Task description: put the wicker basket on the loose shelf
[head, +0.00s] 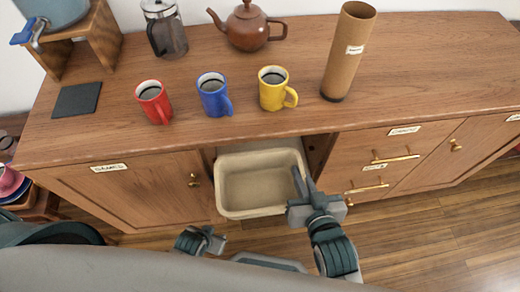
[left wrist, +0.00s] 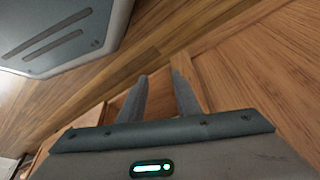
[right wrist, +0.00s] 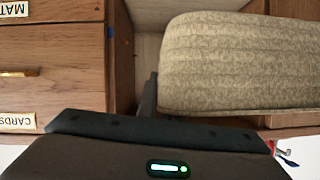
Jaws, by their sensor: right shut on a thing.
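The wicker basket (head: 259,206) is beige and empty, with its open top facing up. It is at the open bay under the counter, its back edge just below the counter's front edge. My right gripper (head: 303,188) is shut on its right wall. In the right wrist view the basket's woven side (right wrist: 235,65) fills the upper right and hides one finger. My left gripper (head: 213,241) is empty, low in front of the left cabinet door. Its fingers stand apart in the left wrist view (left wrist: 160,95). I cannot make out the loose shelf; the bay's inside is mostly hidden behind the basket.
The counter (head: 220,135) carries a red mug (head: 151,99), blue mug (head: 212,96), yellow mug (head: 273,90), cardboard tube (head: 349,50) and teapot (head: 249,28). A closed door (head: 130,192) flanks the bay on the left, closed drawers (head: 380,160) on the right.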

